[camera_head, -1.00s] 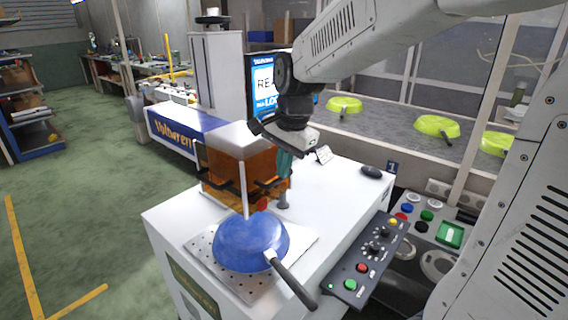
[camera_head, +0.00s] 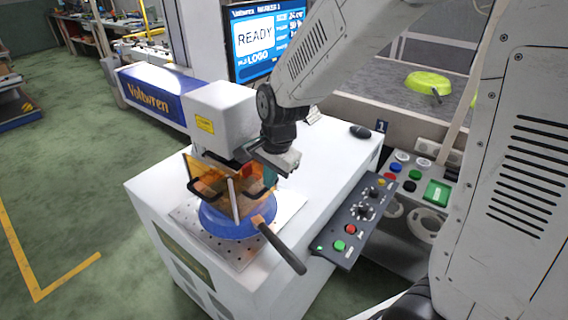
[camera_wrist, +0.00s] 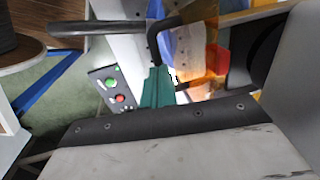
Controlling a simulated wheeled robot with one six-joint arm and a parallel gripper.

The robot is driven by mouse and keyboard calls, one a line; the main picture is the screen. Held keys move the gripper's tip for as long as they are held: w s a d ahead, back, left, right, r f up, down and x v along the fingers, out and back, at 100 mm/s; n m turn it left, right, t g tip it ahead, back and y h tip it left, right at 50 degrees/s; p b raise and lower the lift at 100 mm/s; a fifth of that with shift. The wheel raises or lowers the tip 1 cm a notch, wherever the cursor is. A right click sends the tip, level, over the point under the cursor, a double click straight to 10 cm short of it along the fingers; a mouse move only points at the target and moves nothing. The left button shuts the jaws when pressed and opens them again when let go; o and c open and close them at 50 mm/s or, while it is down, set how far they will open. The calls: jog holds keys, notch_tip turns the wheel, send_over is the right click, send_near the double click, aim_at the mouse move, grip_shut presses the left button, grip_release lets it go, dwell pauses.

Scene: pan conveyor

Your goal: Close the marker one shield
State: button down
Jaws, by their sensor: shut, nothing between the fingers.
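The marker one shield (camera_head: 212,181) is a see-through orange guard with dark handles. It hangs below the white marker head (camera_head: 222,112) and surrounds part of the blue pan (camera_head: 227,226), whose dark handle (camera_head: 283,250) sticks out toward the front right. The pan is on a perforated plate (camera_head: 191,232). My gripper (camera_head: 270,180), with teal fingers, is shut and empty at the shield's right side. In the wrist view my gripper (camera_wrist: 157,86) is beside a dark bent bar, with the orange shield (camera_wrist: 206,30) just beyond. I cannot tell whether they touch.
A control panel (camera_head: 352,225) with buttons and knobs is at the cabinet's right edge. A screen (camera_head: 266,42) reads READY. A black mouse-like object (camera_head: 360,132) lies on the white top. A lime pan (camera_head: 428,82) is on the conveyor behind.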

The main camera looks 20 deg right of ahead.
jog(key=shift+s+f, duration=0.25)
jog(key=shift+f, duration=0.1)
notch_tip(320, 180, up, 14)
jog(key=s+d, duration=0.1)
jog(key=s, duration=0.1)
jog(key=s+d+n, duration=0.4)
jog(key=s+n, duration=0.1)
jog(key=s, duration=0.5)
jog(key=s+d+n+h, duration=0.1)
jog(key=s+d+n, duration=0.3)
jog(key=s, duration=0.6)
jog(key=n, duration=0.2)
jog(key=shift+s+d+r+n, duration=0.2)
jog(key=shift+s+r+n, duration=0.05)
jog(key=shift+s+n, duration=0.1)
